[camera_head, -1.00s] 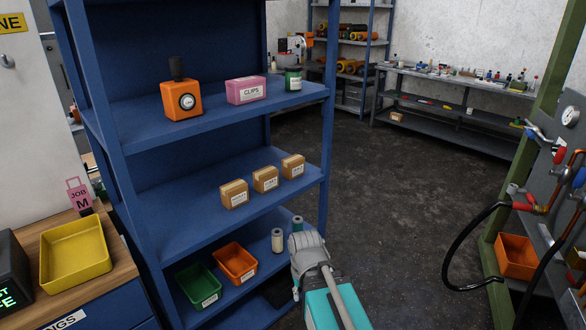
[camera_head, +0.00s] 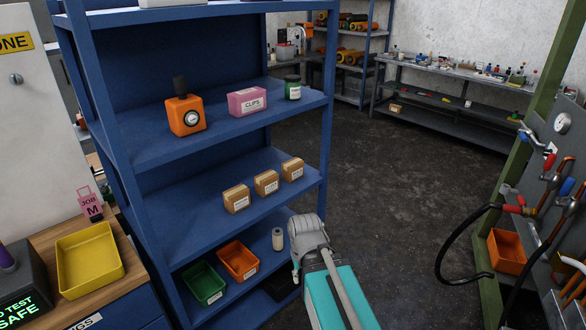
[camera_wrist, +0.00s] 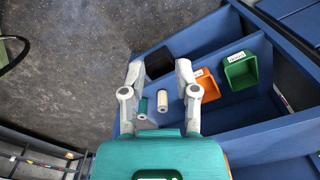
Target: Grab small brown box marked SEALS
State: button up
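Three small brown boxes stand in a row on the middle shelf of the blue rack in the head view: a left box (camera_head: 236,198), a middle box (camera_head: 266,183) and a right box (camera_head: 292,169). Each has a white label, too small for me to read, so I cannot tell which is marked SEALS. My gripper (camera_wrist: 160,72) is open and empty in the wrist view, its two grey fingers spread apart. It points down towards the lower shelf. In the head view my arm is at the rack's lower right, below and right of the boxes; the fingers are mostly hidden there.
The lower shelf holds a green bin (camera_head: 203,283), an orange bin (camera_head: 238,261) and a pale spool (camera_head: 278,239); a green spool (camera_wrist: 143,107) shows in the wrist view. The upper shelf (camera_head: 150,148) lies over the boxes. Open floor (camera_head: 390,190) lies right of the rack.

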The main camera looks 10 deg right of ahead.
aim_at(292, 170)
jog(key=z, duration=1.2)
jog(key=i, duration=3.15)
